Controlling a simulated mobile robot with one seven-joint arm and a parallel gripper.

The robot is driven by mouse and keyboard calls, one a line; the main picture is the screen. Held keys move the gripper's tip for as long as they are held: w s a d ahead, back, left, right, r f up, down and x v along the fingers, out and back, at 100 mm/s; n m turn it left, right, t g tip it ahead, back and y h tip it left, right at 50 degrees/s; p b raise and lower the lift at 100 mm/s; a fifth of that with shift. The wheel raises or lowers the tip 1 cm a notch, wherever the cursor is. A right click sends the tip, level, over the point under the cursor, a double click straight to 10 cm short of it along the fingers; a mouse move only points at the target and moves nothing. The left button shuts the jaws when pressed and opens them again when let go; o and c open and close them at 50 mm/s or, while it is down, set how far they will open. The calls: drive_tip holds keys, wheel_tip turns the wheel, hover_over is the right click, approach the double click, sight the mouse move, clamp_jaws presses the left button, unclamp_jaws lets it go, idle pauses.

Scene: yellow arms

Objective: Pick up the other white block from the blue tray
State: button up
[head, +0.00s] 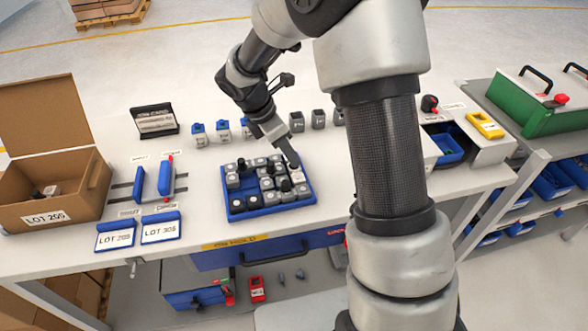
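The blue tray (233,211) sits on the white table in the middle of the head view. It holds several small grey and white blocks, some with dark knobs on top. Whiter blocks (267,184) show in the middle and right of the tray. I cannot tell which is the "other" white block. My gripper (293,162) points down at the tray's far right corner, over or beside the blocks there. Its fingertips are too small to show whether they are open, shut or holding anything.
An open cardboard box (88,190) marked LOT 205 stands at the left. Blue label plates (161,228) and a blue sliding fixture (165,178) lie between box and tray. Small grey and blue-topped blocks (199,136) line up behind the tray.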

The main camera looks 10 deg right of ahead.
drive_tip(key=x, duration=0.2)
drive_tip(key=shift+d+f, duration=0.15)
drive_tip(key=shift+f, duration=0.2)
drive_tip(key=shift+c, duration=0.5)
clamp_jaws()
